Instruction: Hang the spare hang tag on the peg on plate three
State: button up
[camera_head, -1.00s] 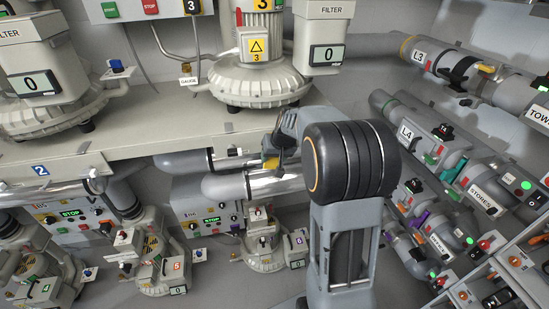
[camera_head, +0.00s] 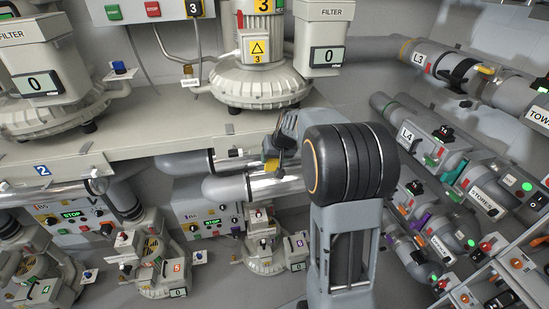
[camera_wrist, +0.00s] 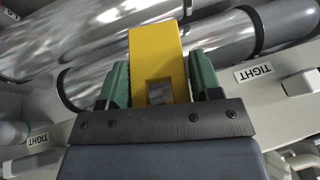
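My gripper (camera_wrist: 160,90) shows in the wrist view as two green fingers, one on each side of a flat yellow piece (camera_wrist: 155,52). The piece looks like the hang tag and appears held between them, with a small square opening at its near end. In the head view my gripper (camera_head: 275,158) is partly hidden behind my arm, below the shelf edge and in front of the silver pipes. A small yellow patch shows at it. Blower three (camera_head: 250,85) stands on the shelf above, with a yellow triangle plate (camera_head: 257,48) marked 3. I cannot pick out a peg for certain.
Silver pipes (camera_head: 275,185) run close behind my gripper. The beige shelf (camera_head: 150,125) is above it to the left. Smaller blowers (camera_head: 265,243) stand below. Pipes with labels and switches (camera_head: 450,150) line the right wall. Labels reading TIGHT (camera_wrist: 254,72) show in the wrist view.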

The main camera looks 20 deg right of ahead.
jog(key=o, duration=0.4)
jog(key=shift+w, duration=0.1)
